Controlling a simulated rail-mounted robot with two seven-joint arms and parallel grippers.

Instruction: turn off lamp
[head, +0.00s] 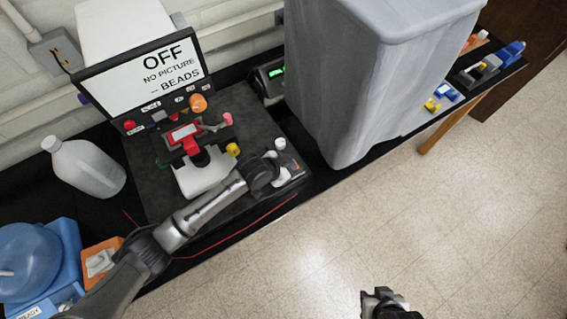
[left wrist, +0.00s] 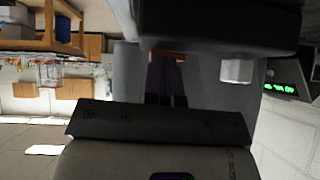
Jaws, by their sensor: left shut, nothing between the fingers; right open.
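A dark-grey device with a white base (head: 200,176), a red-framed part (head: 183,133) and several coloured knobs stands on a dark mat. A screen (head: 155,68) behind it reads "OFF NO PICTURE – BEADS". I cannot tell which part is the lamp. My left gripper (head: 272,170) is shut and empty at the right of the device, close to a small box with a white knob (head: 280,143). A white cylinder shows in the left wrist view (left wrist: 236,70). The fingertips are largely hidden in the head view. My right gripper (head: 385,300) is open over the floor, away from the bench.
A large grey bin (head: 375,75) stands right of the mat. A white jug (head: 88,166), a blue container (head: 35,262) and an orange box (head: 100,258) are at left. Small coloured parts (head: 440,96) lie on the right bench end.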

